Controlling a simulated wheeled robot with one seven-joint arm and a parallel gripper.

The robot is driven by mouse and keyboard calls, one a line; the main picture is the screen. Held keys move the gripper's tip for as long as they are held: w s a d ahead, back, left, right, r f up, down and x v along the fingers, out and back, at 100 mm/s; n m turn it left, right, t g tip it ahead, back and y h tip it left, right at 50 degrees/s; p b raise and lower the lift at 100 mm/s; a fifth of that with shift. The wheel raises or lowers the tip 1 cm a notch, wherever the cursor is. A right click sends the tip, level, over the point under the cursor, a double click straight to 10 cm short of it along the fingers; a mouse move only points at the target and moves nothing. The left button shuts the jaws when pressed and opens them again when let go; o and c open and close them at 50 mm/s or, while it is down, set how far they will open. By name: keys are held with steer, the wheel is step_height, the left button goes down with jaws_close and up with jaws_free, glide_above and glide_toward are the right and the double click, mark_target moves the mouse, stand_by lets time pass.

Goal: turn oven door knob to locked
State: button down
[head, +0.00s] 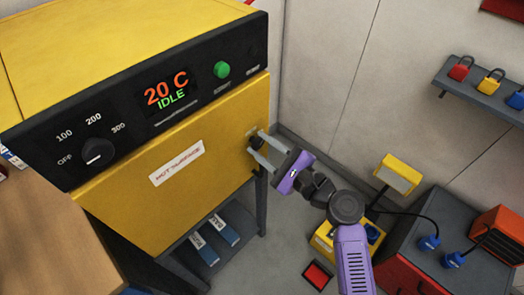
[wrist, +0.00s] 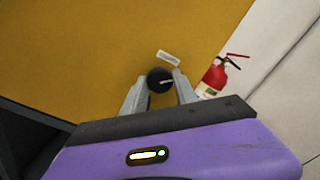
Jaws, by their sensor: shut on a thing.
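The yellow oven door (head: 205,125) is closed, with a "HOT SURFACE" label on it. The dark door knob (head: 256,142) is at the door's right side, partly hidden by my gripper fingers. In the wrist view the round black knob (wrist: 160,79) sits between my two grey fingertips, with a light pointer line toward the right. A small white label (wrist: 168,58) is above it, too small to read. My gripper (head: 261,148) is shut on the knob. It also shows in the wrist view (wrist: 158,88).
The oven's control panel (head: 140,98) reads 20 C IDLE, with a temperature dial (head: 97,151) and a green button (head: 222,69). A fire extinguisher (wrist: 213,77) is right of the fingers in the wrist view. A grey-topped cabinet (head: 440,250) stands at right, and a wooden top (head: 50,235) at left.

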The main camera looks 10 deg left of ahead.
steer(key=n+b, duration=0.3)
steer(key=n, duration=0.1)
steer(key=shift+f+n+b, duration=0.2)
steer(key=shift+n+b, duration=0.1)
steer(key=shift+b, duration=0.05)
steer(key=n+b, duration=0.4)
steer(key=n, duration=0.1)
steer(key=shift+r, duration=0.2)
steer(key=shift+n, duration=0.3)
steer(key=c, duration=1)
jaws_free()
steer(key=v, duration=0.7)
steer(key=shift+s+d+b, duration=0.25)
steer(key=shift+d+b, duration=0.05)
steer(key=shift+d, duration=0.05)
